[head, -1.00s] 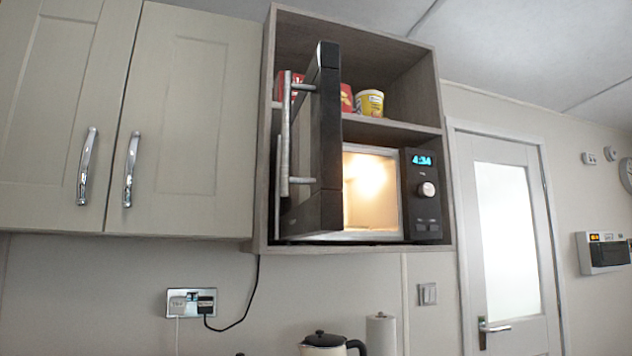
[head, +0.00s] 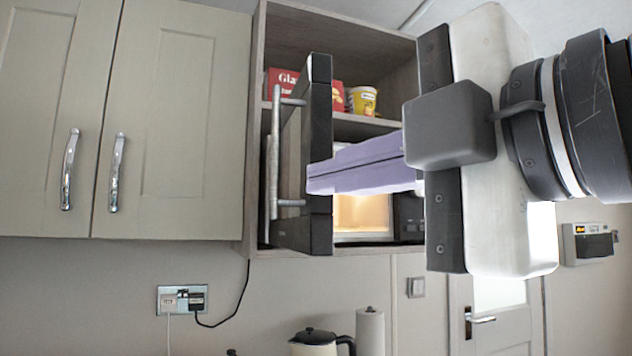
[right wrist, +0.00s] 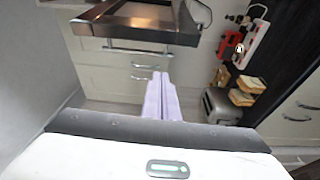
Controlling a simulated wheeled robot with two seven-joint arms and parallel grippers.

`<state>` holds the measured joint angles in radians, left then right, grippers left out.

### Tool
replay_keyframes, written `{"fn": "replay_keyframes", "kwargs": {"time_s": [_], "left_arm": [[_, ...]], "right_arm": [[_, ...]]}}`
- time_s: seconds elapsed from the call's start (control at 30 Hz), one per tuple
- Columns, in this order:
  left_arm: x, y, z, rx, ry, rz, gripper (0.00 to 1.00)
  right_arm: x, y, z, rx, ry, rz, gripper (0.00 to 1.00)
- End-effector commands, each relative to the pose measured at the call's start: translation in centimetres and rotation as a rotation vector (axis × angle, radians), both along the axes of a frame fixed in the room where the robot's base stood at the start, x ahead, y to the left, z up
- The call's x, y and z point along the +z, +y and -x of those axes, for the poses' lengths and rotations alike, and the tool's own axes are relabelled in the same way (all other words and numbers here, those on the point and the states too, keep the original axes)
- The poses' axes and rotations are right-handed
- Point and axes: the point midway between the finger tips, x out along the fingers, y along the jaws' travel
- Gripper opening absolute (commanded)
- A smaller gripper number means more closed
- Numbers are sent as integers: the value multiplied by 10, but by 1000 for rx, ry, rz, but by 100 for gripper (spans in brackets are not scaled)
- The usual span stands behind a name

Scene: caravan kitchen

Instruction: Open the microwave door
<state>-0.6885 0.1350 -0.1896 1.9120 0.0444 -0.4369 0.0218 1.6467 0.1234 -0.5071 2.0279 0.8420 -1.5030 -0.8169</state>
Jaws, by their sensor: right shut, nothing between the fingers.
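The microwave (head: 362,213) sits in the lower part of an open wall cabinet, its inside lit. Its dark door (head: 320,105) stands wide open, swung out towards me, with the silver bar handle (head: 275,150) on its left face. My right gripper (head: 308,180) comes in from the right, its lavender fingers shut and empty. The fingertips overlap the right side of the door's edge; I cannot tell whether they touch it. The gripper and arm hide most of the control panel. The shut fingers also show in the right wrist view (right wrist: 160,76). My left gripper is not in view.
A red box (head: 283,82) and a yellow tub (head: 362,100) stand on the shelf above the microwave. Closed cupboards (head: 180,130) are to the left. A kettle (head: 315,340) and a paper roll (head: 370,330) stand below. A toaster (right wrist: 222,105) shows in the right wrist view.

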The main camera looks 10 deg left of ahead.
Motion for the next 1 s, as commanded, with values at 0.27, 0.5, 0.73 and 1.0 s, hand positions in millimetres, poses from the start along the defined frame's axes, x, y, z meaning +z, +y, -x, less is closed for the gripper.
{"fn": "replay_keyframes", "kwargs": {"time_s": [0.27,0.5,0.73,1.0], "left_arm": [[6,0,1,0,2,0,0],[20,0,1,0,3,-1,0],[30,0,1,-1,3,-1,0],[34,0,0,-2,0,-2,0]], "right_arm": [[8,18,-5,0,-26,29,0],[9,57,-40,0,-24,27,0],[8,61,-67,-5,-27,23,0],[7,41,-77,-2,-30,24,0]]}}
